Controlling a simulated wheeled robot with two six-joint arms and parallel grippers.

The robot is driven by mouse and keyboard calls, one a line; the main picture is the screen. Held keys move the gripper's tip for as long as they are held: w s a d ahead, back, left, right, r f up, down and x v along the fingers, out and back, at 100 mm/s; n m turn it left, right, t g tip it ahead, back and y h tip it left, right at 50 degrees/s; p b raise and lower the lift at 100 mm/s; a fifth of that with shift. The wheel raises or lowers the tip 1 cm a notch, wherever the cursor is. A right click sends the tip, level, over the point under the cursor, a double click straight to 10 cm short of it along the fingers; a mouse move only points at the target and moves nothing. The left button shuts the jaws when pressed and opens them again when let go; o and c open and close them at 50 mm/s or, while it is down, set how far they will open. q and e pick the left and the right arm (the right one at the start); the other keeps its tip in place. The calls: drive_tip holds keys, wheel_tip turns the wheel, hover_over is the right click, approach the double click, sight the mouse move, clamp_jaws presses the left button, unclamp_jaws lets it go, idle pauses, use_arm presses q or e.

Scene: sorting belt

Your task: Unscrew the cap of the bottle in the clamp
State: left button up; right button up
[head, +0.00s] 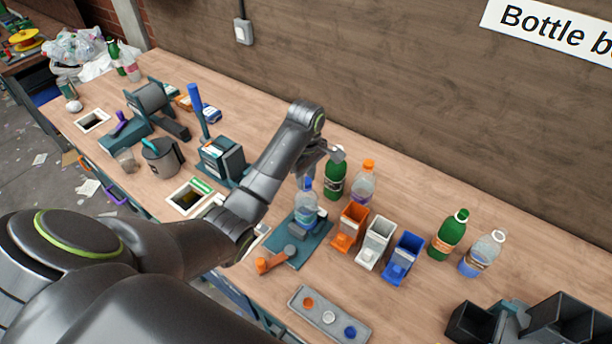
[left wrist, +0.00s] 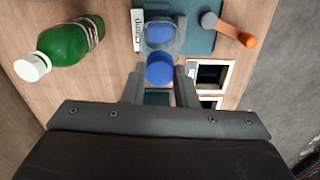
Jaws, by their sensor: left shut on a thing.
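A clear bottle (head: 306,207) with a blue cap (head: 308,184) stands upright in the clamp (head: 300,229) on a teal base plate. My left gripper (head: 309,178) comes down from above and is shut on the blue cap, at the bottle's top. In the left wrist view the blue cap (left wrist: 160,69) sits between the two fingers, with the clamp (left wrist: 162,34) behind it. I cannot tell whether the cap has turned or lifted on the neck. My right gripper is not in view.
A green bottle (head: 335,180) and an orange-capped bottle (head: 363,182) stand close behind the clamp. Orange (head: 350,226), white (head: 375,242) and blue (head: 403,258) bins stand to its right. An orange handle (head: 270,263) sticks out in front. A grey tray (head: 330,316) lies nearer.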

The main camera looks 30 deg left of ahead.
use_arm(q)
drive_tip(key=n, duration=0.3)
drive_tip(key=shift+n, duration=1)
drive_tip(key=n, duration=0.2)
drive_tip(key=shift+n, duration=1.6)
drive_tip(key=shift+n, duration=0.6)
drive_tip(key=n, duration=0.4)
